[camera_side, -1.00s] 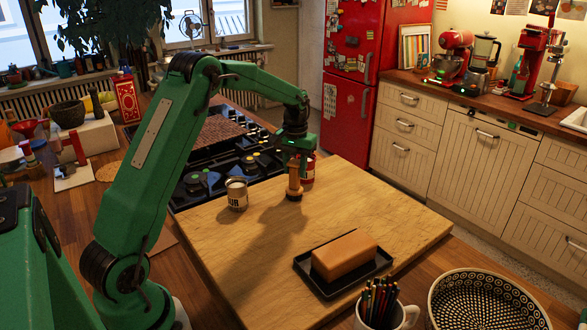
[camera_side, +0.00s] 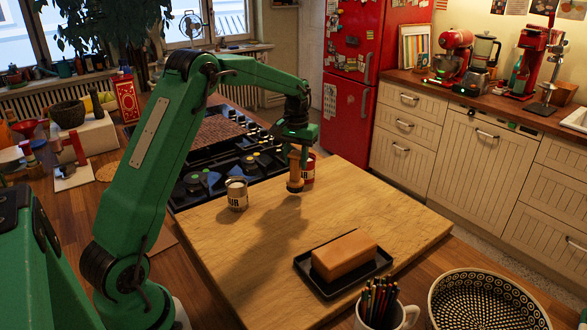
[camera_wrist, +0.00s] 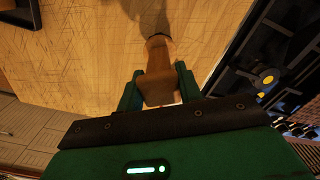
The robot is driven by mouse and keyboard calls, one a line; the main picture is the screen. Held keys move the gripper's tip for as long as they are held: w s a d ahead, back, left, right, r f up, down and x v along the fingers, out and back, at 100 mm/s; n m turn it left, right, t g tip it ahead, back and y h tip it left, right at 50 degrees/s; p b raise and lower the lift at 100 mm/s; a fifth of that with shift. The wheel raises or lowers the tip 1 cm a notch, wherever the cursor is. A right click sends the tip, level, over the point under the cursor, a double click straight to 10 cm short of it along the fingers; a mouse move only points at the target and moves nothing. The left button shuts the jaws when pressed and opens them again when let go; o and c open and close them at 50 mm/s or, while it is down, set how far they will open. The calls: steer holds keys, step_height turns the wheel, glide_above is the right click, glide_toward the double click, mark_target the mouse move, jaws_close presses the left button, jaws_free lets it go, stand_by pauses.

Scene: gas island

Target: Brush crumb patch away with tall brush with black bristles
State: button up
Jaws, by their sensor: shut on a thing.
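The tall brush (camera_side: 295,172) has a wooden body and a dark lower end. My gripper (camera_side: 297,148) is shut on its upper part and holds it upright, its lower end seemingly a little above the wooden board (camera_side: 350,205). In the wrist view the brush (camera_wrist: 158,70) sits between the two green fingers of my gripper (camera_wrist: 158,88), and its bristle end points away from the camera. I cannot make out a crumb patch in either view.
A labelled can (camera_side: 237,193) stands on the board left of the brush. A red can (camera_side: 308,170) stands just behind it. A brown block (camera_side: 344,255) lies on a black tray (camera_side: 306,268) at the front. The board's right side is clear.

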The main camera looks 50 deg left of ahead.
mark_target(298, 154)
steer(key=shift+r, duration=1.65)
steer(key=shift+s+d+r, duration=0.1)
steer(key=shift+d+r, duration=0.05)
steer(key=shift+d, duration=0.4)
steer(key=s+d+r+m, duration=0.1)
steer(key=s+d+m, duration=0.2)
steer(key=d, duration=0.6)
steer(key=s+d+r+m, duration=0.1)
steer(key=s+d+m, duration=0.2)
steer(key=s+d, duration=0.4)
steer(key=d, duration=0.3)
steer(key=shift+s+r, duration=0.2)
steer(key=shift+a, duration=0.1)
